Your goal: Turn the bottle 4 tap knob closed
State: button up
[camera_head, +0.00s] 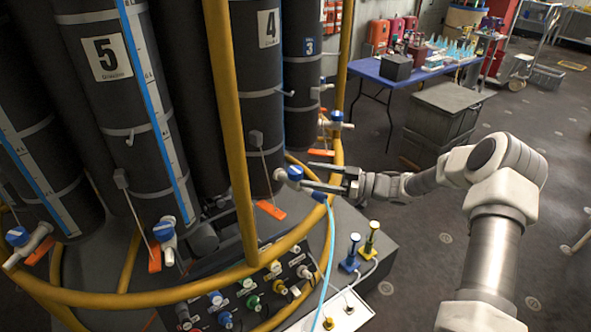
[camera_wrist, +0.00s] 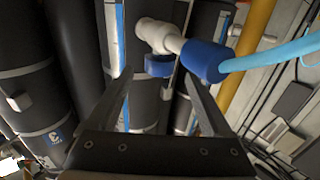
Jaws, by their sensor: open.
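Bottle 4 (camera_head: 262,105) is a dark cylinder with a white "4" label, standing behind the yellow rail. Its tap has a blue knob (camera_head: 295,173) and a white body, low on the bottle. In the wrist view the blue knob (camera_wrist: 158,66) hangs under the white tap body (camera_wrist: 157,33), beside a blue hose collar (camera_wrist: 205,61). My gripper (camera_head: 308,174) is open, with its fingers pointing left at the tap. In the wrist view my gripper (camera_wrist: 158,75) has its fingertips on either side of the knob; I cannot tell whether they touch it.
A light blue hose (camera_head: 328,255) runs down from the tap collar. The yellow rail (camera_head: 232,130) stands close left of the tap. A panel of coloured fittings (camera_head: 250,295) lies below. Bottle 5 (camera_head: 120,100) stands to the left.

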aim_at(295, 170)
jog(key=x, duration=0.5)
jog(key=shift+w+a+p, duration=0.15)
jog(key=shift+p, duration=0.15)
grip_shut()
